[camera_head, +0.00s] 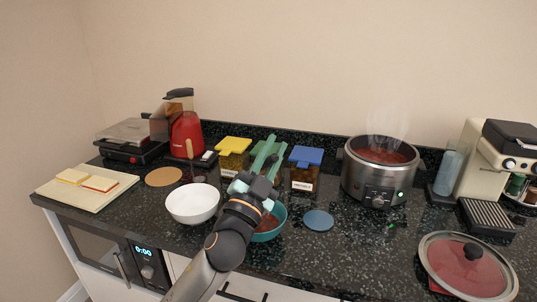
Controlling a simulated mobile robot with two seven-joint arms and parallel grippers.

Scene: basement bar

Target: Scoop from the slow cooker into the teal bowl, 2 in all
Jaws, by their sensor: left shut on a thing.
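The slow cooker (362,190) stands open at the back right, steaming, with dark red food (383,153) inside and a green light on its front. The teal bowl (279,229) sits on the counter left of it, partly hidden by my left arm; something reddish-brown shows in it. My left gripper (262,178) is above and just behind the teal bowl, shut on a slim green utensil (267,154). The utensil's far end is hidden or too small to make out. My right gripper is not in view.
A white bowl (192,204) stands left of the teal bowl. Jars with yellow (235,145) and blue (306,155) lids stand behind. A blue disc (318,220) lies between teal bowl and cooker. A glass lid (467,265) lies front right, near a coffee machine (497,165).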

